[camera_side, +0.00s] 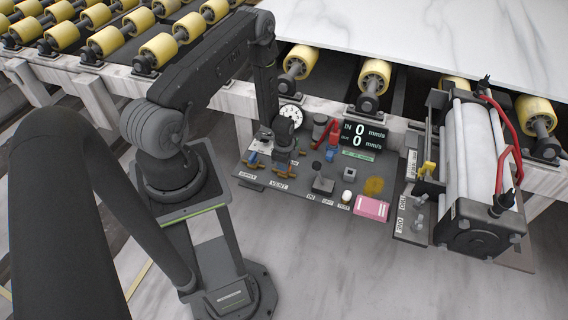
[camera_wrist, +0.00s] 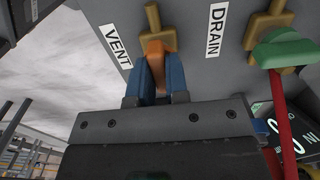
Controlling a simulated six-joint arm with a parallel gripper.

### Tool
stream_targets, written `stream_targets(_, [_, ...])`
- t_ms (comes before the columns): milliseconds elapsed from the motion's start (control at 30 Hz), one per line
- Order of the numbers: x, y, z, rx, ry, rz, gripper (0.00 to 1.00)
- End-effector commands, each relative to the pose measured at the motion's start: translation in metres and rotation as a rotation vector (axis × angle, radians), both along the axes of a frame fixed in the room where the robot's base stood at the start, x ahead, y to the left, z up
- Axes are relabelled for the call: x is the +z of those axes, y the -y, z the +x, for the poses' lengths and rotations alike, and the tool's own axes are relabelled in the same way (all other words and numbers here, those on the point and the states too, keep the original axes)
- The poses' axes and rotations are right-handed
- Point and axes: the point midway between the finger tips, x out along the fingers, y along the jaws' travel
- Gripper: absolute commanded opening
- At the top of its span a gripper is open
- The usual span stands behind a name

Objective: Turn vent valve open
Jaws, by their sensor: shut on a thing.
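The vent valve (camera_wrist: 152,24) has a brass body and an orange handle beside the VENT label (camera_wrist: 115,46) in the wrist view. My gripper (camera_wrist: 157,70) has its two blue fingers shut on the orange handle, one on each side. The fingers hide part of the handle. In the side view my gripper (camera_side: 284,156) reaches down to the control panel (camera_side: 247,178), just behind the VENT label (camera_side: 278,185). My wrist hides much of the valve there.
A drain valve (camera_wrist: 268,27) with a green handle (camera_wrist: 284,50) stands close to the right. A red lever (camera_wrist: 285,125) and a speed display (camera_side: 362,136) reading zero are nearby.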

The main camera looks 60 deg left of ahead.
Motion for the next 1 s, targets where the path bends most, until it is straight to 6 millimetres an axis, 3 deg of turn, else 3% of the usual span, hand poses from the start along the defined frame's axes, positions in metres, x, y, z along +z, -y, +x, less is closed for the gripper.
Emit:
stream_targets(467, [0.0007,-0.0005,-0.0002,-0.016,0.000,0.000,0.00])
stream_targets(500, [0.0006,-0.0005,-0.0002,-0.017,0.000,0.000,0.18])
stream_targets(733, [0.0003,-0.0003,-0.0001,-0.014,0.000,0.000,0.40])
stream_targets(1000, [0.0013,-0.0003,0.0001,-0.013,0.001,0.001,0.40])
